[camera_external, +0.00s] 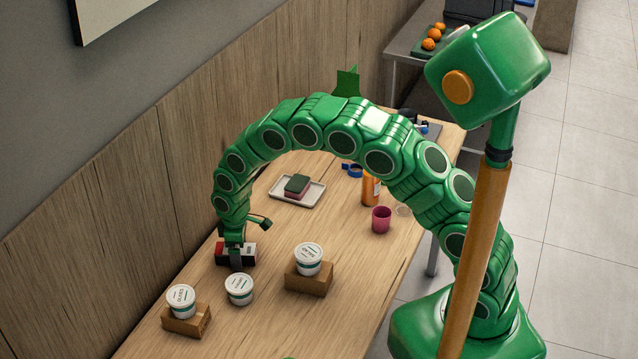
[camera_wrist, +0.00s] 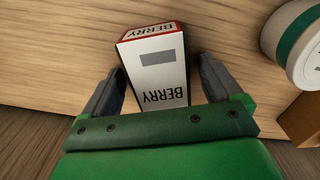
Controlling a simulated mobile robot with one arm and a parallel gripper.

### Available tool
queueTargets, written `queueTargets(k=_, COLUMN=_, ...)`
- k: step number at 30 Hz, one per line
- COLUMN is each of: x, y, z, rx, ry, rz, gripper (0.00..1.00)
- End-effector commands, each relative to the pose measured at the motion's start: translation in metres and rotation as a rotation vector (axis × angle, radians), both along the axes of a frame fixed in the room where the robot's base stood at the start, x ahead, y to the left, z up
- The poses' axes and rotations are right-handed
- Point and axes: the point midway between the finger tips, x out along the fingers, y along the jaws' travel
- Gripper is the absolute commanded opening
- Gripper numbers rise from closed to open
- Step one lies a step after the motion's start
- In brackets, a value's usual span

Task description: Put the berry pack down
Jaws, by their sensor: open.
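The berry pack (camera_wrist: 158,72) is a white box with black "BERRY" lettering and a red end. In the wrist view it lies on the wooden table (camera_wrist: 60,50) between the two fingers of my gripper (camera_wrist: 160,82). The fingers are open, with a gap visible on each side of the pack. In the external view the pack (camera_external: 247,253) shows at the left part of the table, partly covered by my gripper (camera_external: 235,258), which reaches down onto it from above.
White tubs stand close by: one on the table (camera_external: 239,289), one (camera_external: 181,300) on a brown block at left, one (camera_external: 308,259) on a brown block at right. The wooden wall is close.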

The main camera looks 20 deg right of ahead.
Motion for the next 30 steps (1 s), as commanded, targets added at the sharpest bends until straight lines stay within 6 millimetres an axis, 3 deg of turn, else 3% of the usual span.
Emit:
queueTargets(k=11, x=0.001, y=0.001, z=0.016, rx=0.002, ry=-0.003, rz=0.0, gripper=0.92)
queueTargets(k=30, x=0.0, y=0.0, z=0.115, rx=0.001, ry=-0.002, rz=0.0, gripper=0.92)
